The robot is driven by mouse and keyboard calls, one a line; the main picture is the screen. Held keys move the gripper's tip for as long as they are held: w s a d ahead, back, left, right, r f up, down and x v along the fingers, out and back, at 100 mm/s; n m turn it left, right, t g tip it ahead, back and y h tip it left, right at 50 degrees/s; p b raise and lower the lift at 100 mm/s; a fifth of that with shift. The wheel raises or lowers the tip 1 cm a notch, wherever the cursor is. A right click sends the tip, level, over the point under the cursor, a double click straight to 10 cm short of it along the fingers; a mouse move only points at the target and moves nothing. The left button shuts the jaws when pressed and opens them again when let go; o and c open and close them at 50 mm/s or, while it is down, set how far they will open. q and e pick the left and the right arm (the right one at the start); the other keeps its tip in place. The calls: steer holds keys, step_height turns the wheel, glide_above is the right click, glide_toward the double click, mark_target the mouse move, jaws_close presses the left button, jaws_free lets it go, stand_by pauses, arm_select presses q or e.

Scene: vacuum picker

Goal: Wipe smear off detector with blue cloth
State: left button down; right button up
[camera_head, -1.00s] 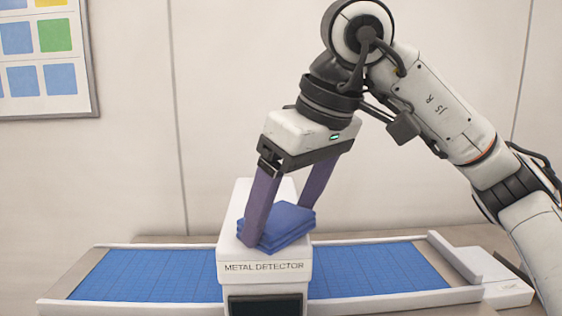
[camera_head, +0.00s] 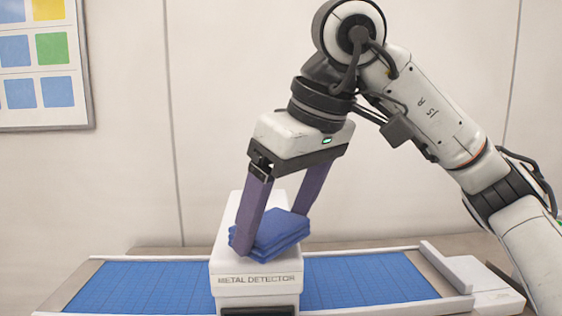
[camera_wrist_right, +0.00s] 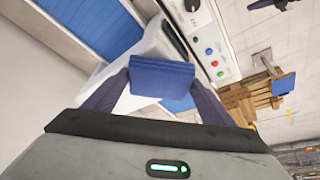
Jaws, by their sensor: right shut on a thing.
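The folded blue cloth (camera_head: 280,238) is a thick layered pad between the two purple fingers of my right gripper (camera_head: 271,229). The fingers are shut on it from both sides. In the wrist view the cloth (camera_wrist_right: 162,78) also sits between the fingertips. It is at the top of the white metal detector (camera_head: 256,294), above the front label; I cannot tell whether it touches the surface. I see no smear; the cloth and fingers cover part of the detector's top. My left gripper is not in view.
A blue conveyor belt (camera_head: 145,283) with white rails runs to both sides of the detector. In the wrist view, a white control panel (camera_wrist_right: 209,42) with coloured buttons and a wooden pallet-like stack (camera_wrist_right: 250,98) are beyond. A chart (camera_head: 40,65) hangs on the wall.

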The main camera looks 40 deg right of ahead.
steer(key=shift+w+r+p, duration=0.25)
steer(key=shift+r+p, duration=0.4)
steer(key=shift+r, duration=0.45)
step_height(320, 180, up, 2)
steer(key=shift+r+p, duration=0.15)
steer(key=shift+p, duration=0.9)
steer(key=shift+r, duration=0.95)
steer(key=shift+f, duration=0.1)
